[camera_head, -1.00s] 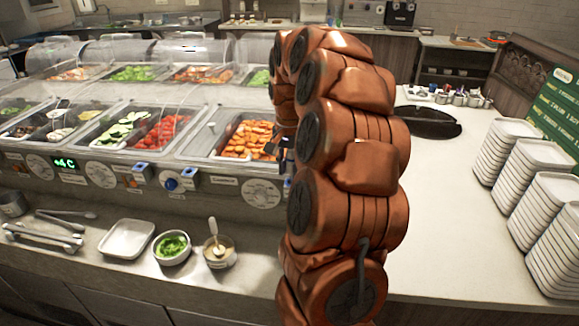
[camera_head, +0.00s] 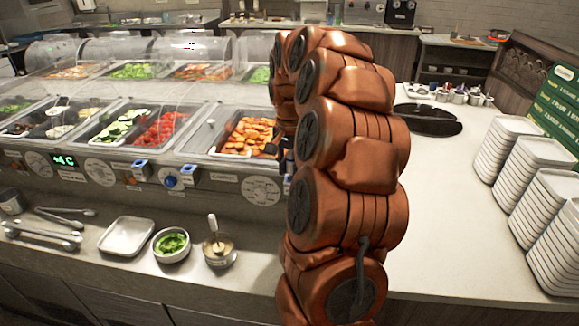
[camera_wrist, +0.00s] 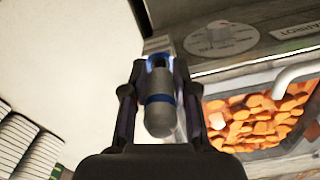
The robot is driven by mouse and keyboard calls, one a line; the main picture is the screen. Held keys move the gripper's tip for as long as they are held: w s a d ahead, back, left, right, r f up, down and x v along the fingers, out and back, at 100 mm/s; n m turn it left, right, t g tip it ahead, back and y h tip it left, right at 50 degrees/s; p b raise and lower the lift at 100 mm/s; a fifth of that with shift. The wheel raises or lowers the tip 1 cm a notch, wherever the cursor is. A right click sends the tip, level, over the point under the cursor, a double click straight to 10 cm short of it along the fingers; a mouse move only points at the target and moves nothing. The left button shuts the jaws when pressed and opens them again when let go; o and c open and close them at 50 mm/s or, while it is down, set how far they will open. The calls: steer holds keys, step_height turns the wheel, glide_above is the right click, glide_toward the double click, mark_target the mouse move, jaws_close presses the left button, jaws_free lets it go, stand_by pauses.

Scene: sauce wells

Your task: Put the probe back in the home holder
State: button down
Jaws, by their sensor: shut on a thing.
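The probe (camera_wrist: 159,115), with a grey rounded handle end and a blue band, sits between the fingers of my gripper (camera_wrist: 160,88) in the wrist view. My gripper is shut on it. Just beyond the handle is a dark slot with blue edges (camera_wrist: 158,62), which may be a holder on the counter front; I cannot tell whether the probe touches it. In the head view my gripper (camera_head: 274,149) is a small dark shape at the counter front, mostly hidden by my arm. Two blue holders (camera_head: 141,169) (camera_head: 187,173) show on the front panel to its left. I cannot tell which is home.
The food counter has pans of orange pieces (camera_head: 247,137), tomatoes (camera_head: 160,129) and cucumbers (camera_head: 118,124). Plate stacks (camera_head: 512,150) stand right.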

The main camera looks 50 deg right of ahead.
steer(key=shift+f+b, duration=0.5)
steer(key=shift+f, duration=0.3)
stand_by(0.4)
steer(key=c, duration=0.8)
jaws_free()
steer(key=shift+r, duration=0.1)
step_height(320, 180, up, 12)
steer(key=shift+f, duration=0.1)
